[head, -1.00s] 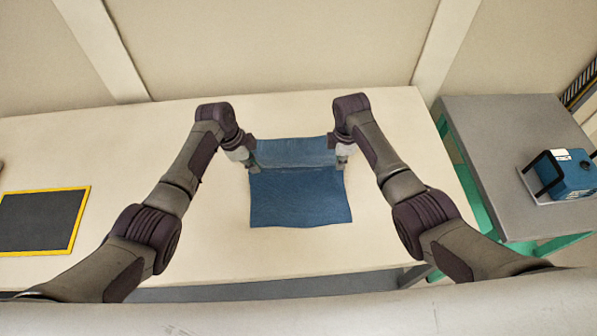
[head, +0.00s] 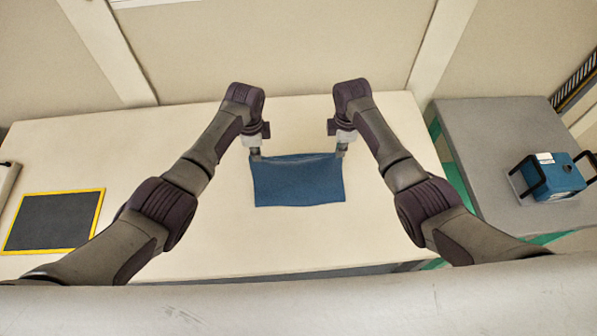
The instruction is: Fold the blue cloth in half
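The blue cloth (head: 299,182) lies in the middle of the pale table as one short, wide rectangle. It looks doubled over, with a narrow lighter strip along its far edge. My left gripper (head: 256,153) is at the cloth's far left corner and looks shut on it. My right gripper (head: 341,151) is at the far right corner and looks shut on it too. Both point down close to the table. The fingertips are small, and the cloth's under layer is hidden.
The pale table (head: 300,235) is bare around the cloth. A dark mat with a yellow border (head: 52,220) lies at the left. A grey side table (head: 485,135) stands at the right and carries a blue box with black handles (head: 556,174). A wall rises behind the table.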

